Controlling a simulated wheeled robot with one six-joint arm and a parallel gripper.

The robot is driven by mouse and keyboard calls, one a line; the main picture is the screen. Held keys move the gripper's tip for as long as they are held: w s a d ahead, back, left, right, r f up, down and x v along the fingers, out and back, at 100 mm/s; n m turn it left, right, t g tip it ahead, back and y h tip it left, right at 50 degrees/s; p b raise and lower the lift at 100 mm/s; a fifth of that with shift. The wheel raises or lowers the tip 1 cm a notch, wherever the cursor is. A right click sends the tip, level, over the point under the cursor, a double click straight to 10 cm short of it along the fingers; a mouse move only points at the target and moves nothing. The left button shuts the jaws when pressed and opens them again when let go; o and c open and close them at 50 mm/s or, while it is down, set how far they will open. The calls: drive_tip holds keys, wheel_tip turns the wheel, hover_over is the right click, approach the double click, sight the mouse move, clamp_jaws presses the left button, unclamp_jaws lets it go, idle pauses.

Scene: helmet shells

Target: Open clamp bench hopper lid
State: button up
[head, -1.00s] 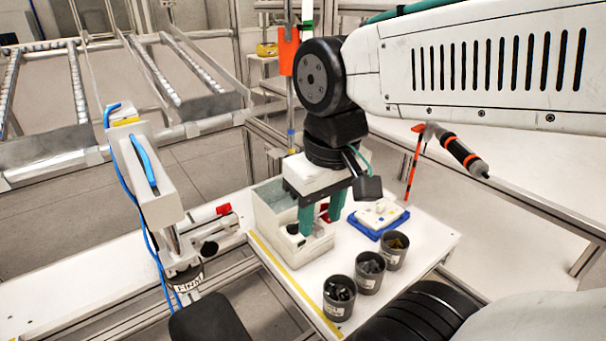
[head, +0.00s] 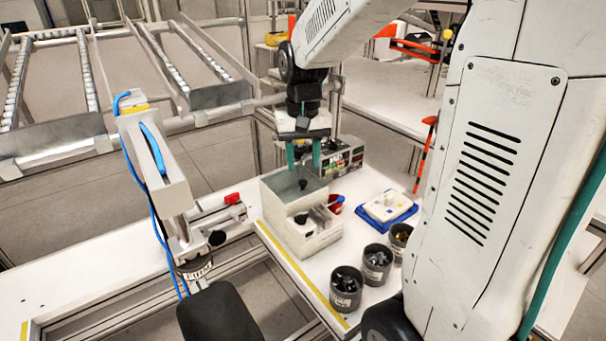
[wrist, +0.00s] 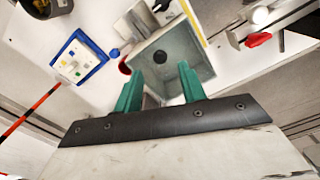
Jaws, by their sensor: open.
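The clamp bench hopper (head: 322,240) is a pale box on the white bench, and it also shows in the wrist view (wrist: 207,68). A grey glassy lid panel (head: 285,186) lies across its back part, with a small black knob (head: 303,184) on it. The knob shows in the wrist view (wrist: 184,67) just beyond the fingertips. My gripper (head: 303,158), with green fingers, is open and empty above the hopper's back side. Its fingers (wrist: 160,82) stand apart, and I see no contact with the knob.
Several dark cups, one of them nearest (head: 346,290), stand at the bench front right. A blue tray with a pale part (head: 388,207) lies to the right. A grey box device (head: 343,160) stands behind the hopper. A clamp fixture with blue hoses (head: 158,165) stands left.

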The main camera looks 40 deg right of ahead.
sight(302, 181)
drive_tip(key=shift+f, duration=2.35)
clamp_jaws()
drive_tip(key=shift+w+a+r, duration=0.1)
